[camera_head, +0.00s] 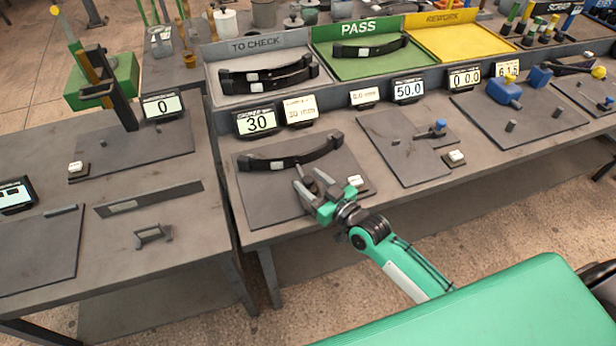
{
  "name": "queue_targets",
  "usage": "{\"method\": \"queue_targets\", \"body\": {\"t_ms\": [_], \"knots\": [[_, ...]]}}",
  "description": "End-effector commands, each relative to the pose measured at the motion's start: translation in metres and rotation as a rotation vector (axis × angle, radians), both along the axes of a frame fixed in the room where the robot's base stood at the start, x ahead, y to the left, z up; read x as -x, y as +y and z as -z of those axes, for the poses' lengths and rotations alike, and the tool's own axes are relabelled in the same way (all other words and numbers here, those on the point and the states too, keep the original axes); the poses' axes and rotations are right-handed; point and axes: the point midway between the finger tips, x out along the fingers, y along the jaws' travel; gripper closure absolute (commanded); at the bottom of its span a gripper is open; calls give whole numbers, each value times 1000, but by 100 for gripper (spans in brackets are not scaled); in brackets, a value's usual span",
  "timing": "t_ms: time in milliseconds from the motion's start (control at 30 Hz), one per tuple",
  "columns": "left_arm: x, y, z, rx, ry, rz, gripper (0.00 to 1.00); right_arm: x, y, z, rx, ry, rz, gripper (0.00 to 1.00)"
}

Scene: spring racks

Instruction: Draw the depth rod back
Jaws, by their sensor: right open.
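My right gripper (312,188) is open, low over the front of the dark plate (262,205) at the middle station. A dark curved leaf spring (292,160) with block-like ends lies across that plate, just behind the gripper. A small grey part shows at the fingers; I cannot tell whether it is the depth rod or part of the gripper, nor whether the fingers touch it. A display (257,121) reading 30 stands behind the spring. A small white button box (355,181) sits just right of the gripper. My left gripper is not in view.
Behind stand the grey TO CHECK tray (222,87) with dark springs, the green PASS tray (375,68) with one spring, and the empty yellow REWORK tray (455,40). A plate (395,150) with a blue-knobbed piece lies to the right. The left bench holds another gauge.

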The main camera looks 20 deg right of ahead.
Motion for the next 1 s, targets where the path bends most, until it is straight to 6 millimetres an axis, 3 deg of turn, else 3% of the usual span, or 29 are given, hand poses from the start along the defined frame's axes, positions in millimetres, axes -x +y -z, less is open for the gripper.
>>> {"method": "queue_targets", "body": {"t_ms": [200,467,733,1000], "knots": [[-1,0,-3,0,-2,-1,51,-12,6,0,-1,0,0,53],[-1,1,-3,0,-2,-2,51,-13,6,0,0,0,0,53],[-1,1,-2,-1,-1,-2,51,-13,6,0,0,0,0,100],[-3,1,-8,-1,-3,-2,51,-5,6,-1,1,2,0,100]]}}
